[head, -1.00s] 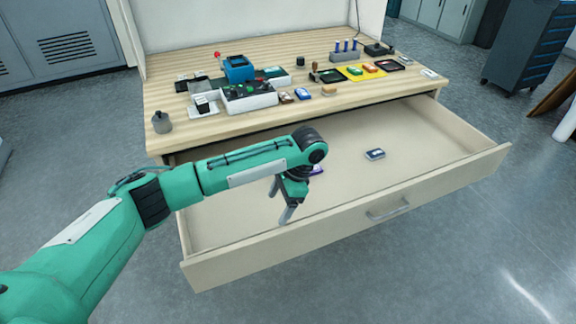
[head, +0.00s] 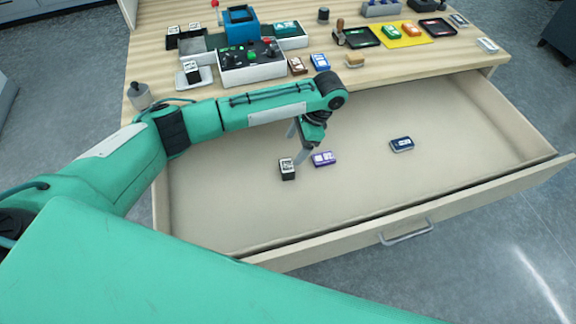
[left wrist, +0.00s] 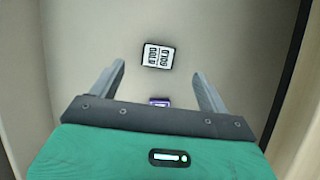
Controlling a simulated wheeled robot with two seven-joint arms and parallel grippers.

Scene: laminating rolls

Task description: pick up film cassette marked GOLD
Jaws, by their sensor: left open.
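The film cassette marked GOLD (head: 287,169) is a small dark block with a white label, lying in the open drawer (head: 220,215). In the left wrist view the same cassette (left wrist: 158,57) shows the word GOLD on its label, lying beyond and between my fingers. My left gripper (head: 297,146) is open and empty, pointing down into the drawer just behind and above the cassette. A purple cassette (head: 323,158) lies just right of it; in the left wrist view its edge (left wrist: 160,102) shows between the fingers. My right gripper is out of view.
A dark blue cassette (head: 401,144) lies farther right in the drawer. The drawer front with its handle (head: 405,232) bounds the near side. The wooden worktop (head: 400,63) behind carries a blue machine (head: 240,30), trays and several cassettes. Much of the drawer floor is clear.

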